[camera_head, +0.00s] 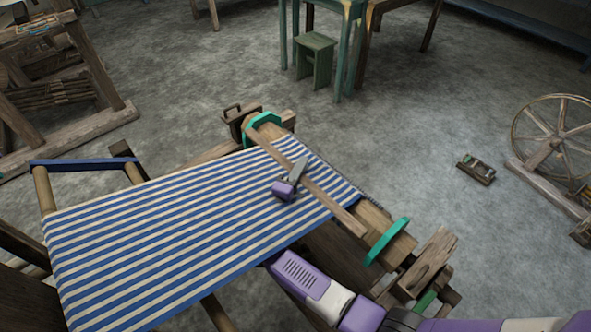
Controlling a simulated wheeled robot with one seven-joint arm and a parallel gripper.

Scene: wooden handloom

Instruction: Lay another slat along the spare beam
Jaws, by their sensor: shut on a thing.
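A long, thin wooden slat (336,211) runs diagonally over the right end of the blue-and-white striped cloth. My gripper (301,166), with a purple and grey body, is shut on the slat near its middle. The wooden beam (373,217) with a teal disc (387,242) at its near end and another teal disc (263,127) at its far end lies under the cloth's right edge. The slat is roughly in line with this beam. I cannot tell whether the slat touches the cloth or hovers just above it.
The striped cloth (170,230) stretches left to a bar with a blue rail (85,164). Wooden loom blocks stand at both beam ends. A green stool (314,60), a spinning wheel (555,140) and a small wooden object (476,169) stand on open grey floor.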

